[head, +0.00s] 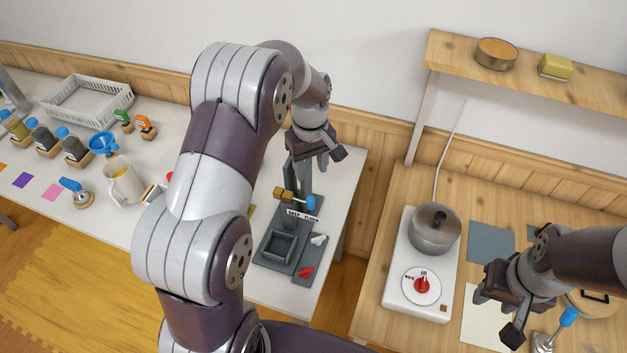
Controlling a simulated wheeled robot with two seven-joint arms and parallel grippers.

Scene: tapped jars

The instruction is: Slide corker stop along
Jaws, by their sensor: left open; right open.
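The corker seems to be the grey stand (262,258) at the right end of the white table, with a square recessed base and a dark upright. A brass-coloured block (284,194) and a blue knob (311,202) sit low on the upright, above a lettered label (302,215); these look like its stop. A white lever-like piece (319,240) and a red one (305,272) lie at its right side. My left gripper (315,162) is open around or just above the top of the upright; contact cannot be told. My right gripper (497,317) is open and empty above the wooden table.
My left arm hides part of the white table (325,170). A white basket (88,100), jars, a blue funnel (103,144) and a jug (123,181) stand left. On the wooden table are a pot (435,230) on a hot plate (396,283) and a blue-handled tool (567,318). A gap separates the tables.

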